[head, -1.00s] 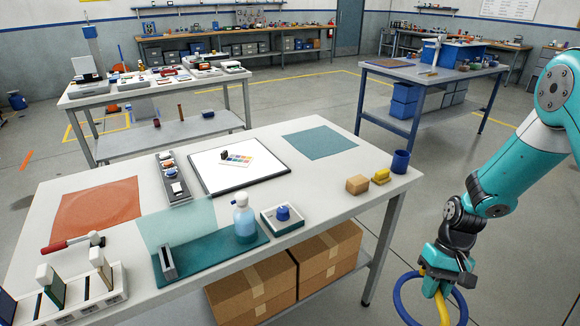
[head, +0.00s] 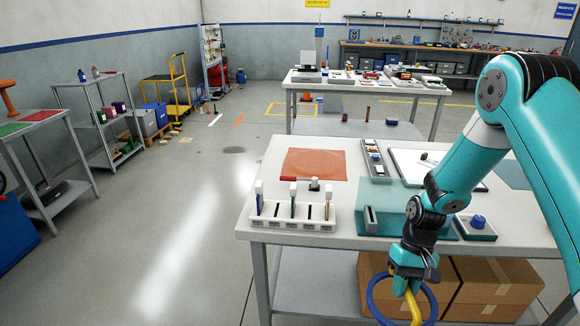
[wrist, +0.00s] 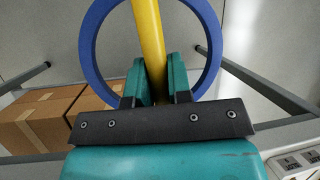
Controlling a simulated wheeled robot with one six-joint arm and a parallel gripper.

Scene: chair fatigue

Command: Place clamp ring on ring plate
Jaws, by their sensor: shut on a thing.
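The clamp ring is a blue ring (head: 371,297) with a yellow bar (head: 415,308) across it, hanging in front of the near table's front side. My gripper (head: 407,286) is shut on the yellow bar. In the wrist view the two teal fingers (wrist: 155,72) press on the yellow bar (wrist: 147,30) from both sides, inside the blue ring (wrist: 88,48). The lower part of the ring is cut off in the head view. I cannot pick out a ring plate with certainty in either view.
The near table (head: 262,228) holds an orange mat (head: 314,164), a white slotted rack (head: 295,219) at its front left corner, a teal mat and a small tray (head: 475,228). Cardboard boxes (head: 487,290) stand on its lower shelf. Open floor (head: 170,250) lies to the left.

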